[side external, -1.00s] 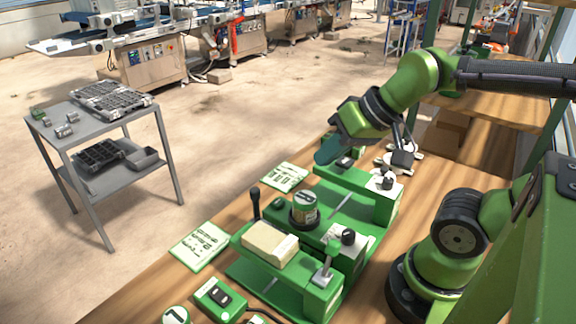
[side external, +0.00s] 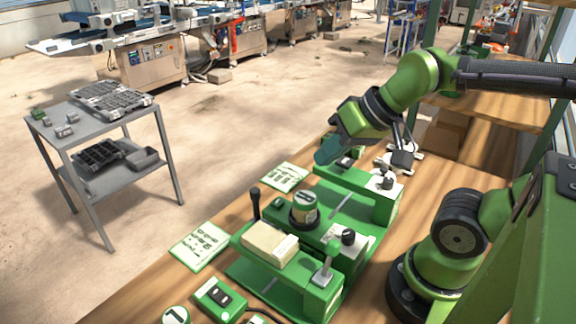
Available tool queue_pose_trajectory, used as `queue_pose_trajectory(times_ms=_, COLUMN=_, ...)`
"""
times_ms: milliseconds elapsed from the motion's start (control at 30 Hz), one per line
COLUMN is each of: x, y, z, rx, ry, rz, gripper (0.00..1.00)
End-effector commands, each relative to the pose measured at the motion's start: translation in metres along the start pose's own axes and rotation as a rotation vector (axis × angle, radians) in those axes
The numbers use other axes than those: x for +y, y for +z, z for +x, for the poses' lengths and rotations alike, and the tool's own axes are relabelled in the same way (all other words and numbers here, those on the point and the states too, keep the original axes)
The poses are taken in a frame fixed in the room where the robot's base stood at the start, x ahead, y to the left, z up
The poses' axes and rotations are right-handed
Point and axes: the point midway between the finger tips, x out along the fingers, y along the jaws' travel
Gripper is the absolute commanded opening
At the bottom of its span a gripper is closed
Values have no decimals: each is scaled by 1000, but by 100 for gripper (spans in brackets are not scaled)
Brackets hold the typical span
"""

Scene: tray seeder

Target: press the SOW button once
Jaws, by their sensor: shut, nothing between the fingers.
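My gripper (side external: 328,152) is shut and empty, pointing down and left over the far end of the green seeder (side external: 340,205). A small green box with a dark top (side external: 346,163) is just below and right of the fingertips, partly hidden by them. Whether the fingertips touch it cannot be told. Another green box with dark buttons (side external: 217,296) lies at the near end of the bench. No SOW lettering is legible, so I cannot tell which control is the SOW button. A round drum with a pale face (side external: 305,206) sits mid-seeder.
A beige block (side external: 268,245), a black upright lever (side external: 255,204) and black knobs (side external: 348,238) are on the seeder. Printed cards (side external: 200,246) lie along the bench's left edge. A grey trolley with trays (side external: 85,132) stands apart on the floor.

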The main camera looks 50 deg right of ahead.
Motion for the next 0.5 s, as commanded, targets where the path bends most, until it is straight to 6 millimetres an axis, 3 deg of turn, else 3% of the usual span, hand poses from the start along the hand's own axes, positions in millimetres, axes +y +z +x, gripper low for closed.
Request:
queue_pose_trajectory(times_ms=167, x=1, y=0, z=1, rx=-2, ry=3, rz=3, gripper=0)
queue_pose_trajectory(times_ms=333, x=10, y=-3, z=14, rx=-53, ry=34, rz=53, gripper=0)
queue_pose_trajectory(times_ms=433, x=14, y=-8, z=28, rx=-124, ry=44, rz=206, gripper=0)
queue_pose_trajectory(times_ms=500, x=16, y=-12, z=38, rx=-187, ry=52, rz=411, gripper=0)
